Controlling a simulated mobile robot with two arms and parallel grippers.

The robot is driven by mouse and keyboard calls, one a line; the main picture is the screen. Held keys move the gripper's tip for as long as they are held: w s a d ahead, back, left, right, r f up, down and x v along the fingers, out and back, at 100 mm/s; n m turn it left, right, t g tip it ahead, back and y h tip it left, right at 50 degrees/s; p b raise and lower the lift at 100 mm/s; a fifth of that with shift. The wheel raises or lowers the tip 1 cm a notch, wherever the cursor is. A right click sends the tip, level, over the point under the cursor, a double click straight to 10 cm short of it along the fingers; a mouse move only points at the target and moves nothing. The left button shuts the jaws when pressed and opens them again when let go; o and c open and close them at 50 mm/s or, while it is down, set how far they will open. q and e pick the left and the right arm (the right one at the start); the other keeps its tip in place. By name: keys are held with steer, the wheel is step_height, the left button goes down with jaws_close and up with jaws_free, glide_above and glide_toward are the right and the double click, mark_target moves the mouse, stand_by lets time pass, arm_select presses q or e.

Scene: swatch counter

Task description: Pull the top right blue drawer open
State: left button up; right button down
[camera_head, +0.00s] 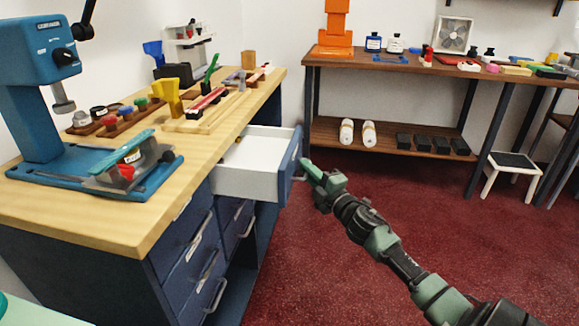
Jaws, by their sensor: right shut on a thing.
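The top right blue drawer (291,166) of the wooden-topped workbench stands pulled out, with its white side wall (245,182) and part of its inside showing. My right gripper (304,168) is at the outer face of that drawer's front, its arm coming in from the lower right. It is shut on the drawer's handle, which the fingers mostly hide. My left gripper is not in view; only a pale green piece at the lower left corner may be part of me.
The workbench top (120,212) carries a blue drill press (35,85), a clear box and several tools. More blue drawers (190,250) below are shut. A brown shelf table (400,68) and a white step stool (512,165) stand behind. The red floor (300,270) is open.

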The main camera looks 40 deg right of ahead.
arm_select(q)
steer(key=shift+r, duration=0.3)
arm_select(e)
steer(key=shift+s+d, duration=1.85)
steer(key=shift+s, duration=0.3)
steer(key=c, duration=1.8)
jaws_free()
